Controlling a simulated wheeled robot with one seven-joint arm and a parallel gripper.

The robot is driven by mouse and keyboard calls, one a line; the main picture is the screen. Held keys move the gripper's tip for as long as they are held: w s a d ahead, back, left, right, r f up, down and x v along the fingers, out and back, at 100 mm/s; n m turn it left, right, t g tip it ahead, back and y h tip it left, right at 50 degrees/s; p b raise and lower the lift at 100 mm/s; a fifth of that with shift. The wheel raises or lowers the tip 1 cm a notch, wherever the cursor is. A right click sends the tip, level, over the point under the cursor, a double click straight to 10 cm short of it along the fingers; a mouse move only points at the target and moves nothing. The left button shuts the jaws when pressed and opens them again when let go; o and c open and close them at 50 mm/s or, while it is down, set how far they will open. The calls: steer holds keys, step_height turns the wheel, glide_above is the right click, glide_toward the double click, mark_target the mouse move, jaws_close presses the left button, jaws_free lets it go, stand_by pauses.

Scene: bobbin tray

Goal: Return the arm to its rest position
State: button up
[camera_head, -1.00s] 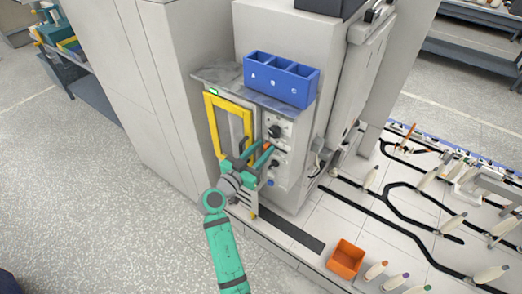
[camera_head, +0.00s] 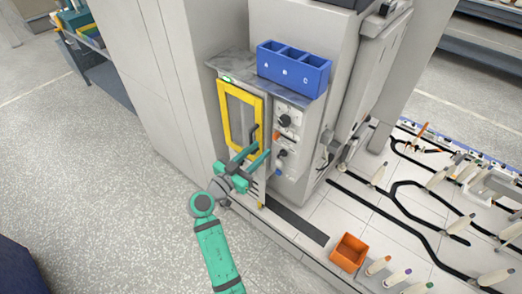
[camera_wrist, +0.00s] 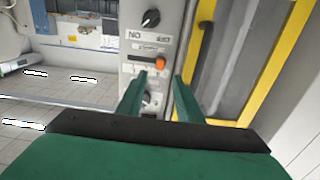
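My gripper (camera_head: 253,157) is at the end of my green arm, in front of the grey machine's lower front. In the wrist view my gripper (camera_wrist: 158,95) shows two green fingers spread apart with nothing between them. Beyond the fingers is the control panel (camera_head: 288,130) with black knobs and an orange switch (camera_wrist: 160,63). The yellow-framed door (camera_head: 262,112) is just left of the panel in the head view and looks shut. In the wrist view its yellow frame (camera_wrist: 193,38) and dark handle (camera_wrist: 203,50) are close to the right finger.
A blue three-compartment bin (camera_head: 293,68) marked A, B, C sits on the machine's ledge. An orange box (camera_head: 348,252) and several bobbins stand on the white track table (camera_head: 400,245) at right. Open speckled floor (camera_head: 110,200) lies to the left.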

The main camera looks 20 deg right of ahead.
steer(key=shift+w+a, duration=0.1)
stand_by(0.3)
steer(key=s+a+f+n+t+y, duration=0.2)
steer(key=s+a+f+n+y, duration=0.3)
steer(key=f, duration=0.4)
steer(key=s+a+f+n+t+y, duration=0.1)
steer(key=s+a+f+n+y, duration=0.2)
steer(key=s+f, duration=0.5)
steer(key=s+a+f+n+t+y, duration=0.1)
steer(key=s+a+f+n+y, duration=0.15)
steer(key=s, duration=0.45)
steer(key=s+a+f+n+y, duration=0.1)
steer(key=s+a+y, duration=0.1)
steer(key=s+a, duration=0.3)
steer(key=s+a+r+t+y, duration=0.1)
steer(key=s+r, duration=0.5)
steer(key=s, duration=0.3)
steer(key=s+a+r+y, duration=0.1)
steer(key=s+r, duration=0.5)
steer(key=s, duration=0.4)
steer(key=shift+a+r+t+y, duration=0.2)
steer(key=shift+a+t+y, duration=0.05)
steer(key=shift+t+y, duration=0.15)
steer(key=shift+d, duration=0.15)
